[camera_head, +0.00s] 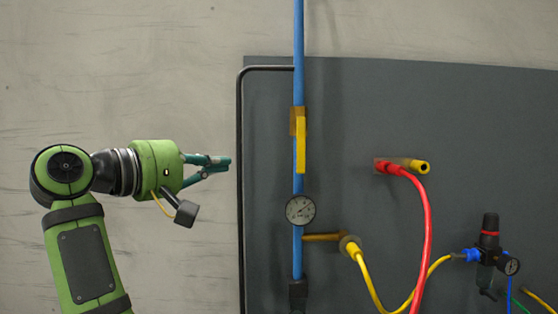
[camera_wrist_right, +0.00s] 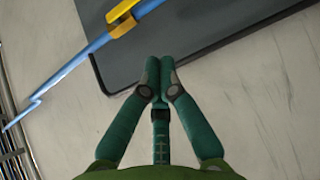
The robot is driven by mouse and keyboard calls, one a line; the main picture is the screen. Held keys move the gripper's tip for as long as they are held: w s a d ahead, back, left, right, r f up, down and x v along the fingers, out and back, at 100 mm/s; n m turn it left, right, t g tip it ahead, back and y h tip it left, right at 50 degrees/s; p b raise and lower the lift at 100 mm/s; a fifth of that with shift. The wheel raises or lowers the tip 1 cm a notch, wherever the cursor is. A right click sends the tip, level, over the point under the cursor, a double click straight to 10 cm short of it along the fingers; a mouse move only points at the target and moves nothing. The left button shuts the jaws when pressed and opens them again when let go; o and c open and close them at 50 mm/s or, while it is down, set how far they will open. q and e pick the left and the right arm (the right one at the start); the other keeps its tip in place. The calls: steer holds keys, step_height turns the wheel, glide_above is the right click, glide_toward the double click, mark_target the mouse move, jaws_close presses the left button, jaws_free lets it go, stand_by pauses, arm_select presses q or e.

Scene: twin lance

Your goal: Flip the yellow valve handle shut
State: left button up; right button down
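The yellow valve handle (camera_head: 301,150) hangs straight down along the blue pipe (camera_head: 298,70), parallel to it, below its yellow valve body (camera_head: 293,121). In the right wrist view the yellow handle (camera_wrist_right: 122,9) is at the top, partly cut off by the edge. My right gripper (camera_head: 229,162) is left of the handle, apart from it, pointing right at about the height of its lower end. In the wrist view its green fingertips (camera_wrist_right: 160,68) are together with nothing between them. My left gripper is not in view.
A black bent tube (camera_head: 240,180) runs down the grey panel's (camera_head: 350,270) left edge, between gripper and pipe. A round gauge (camera_head: 300,210) sits below the handle. Red (camera_head: 424,225) and yellow (camera_head: 370,285) hoses are to the right. Bare wall lies left of the panel.

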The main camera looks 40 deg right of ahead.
steer(key=p, duration=0.6)
glide_toward(300, 145)
steer(key=w+d+f, duration=0.3)
steer(key=d, duration=0.3)
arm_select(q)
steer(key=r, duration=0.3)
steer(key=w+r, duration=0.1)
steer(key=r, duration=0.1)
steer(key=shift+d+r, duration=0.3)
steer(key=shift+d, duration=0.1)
arm_select(e)
steer(key=shift+s+d, duration=0.1)
steer(key=shift+d, duration=0.15)
arm_select(q)
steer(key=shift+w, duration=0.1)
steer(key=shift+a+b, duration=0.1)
steer(key=shift+b, duration=0.2)
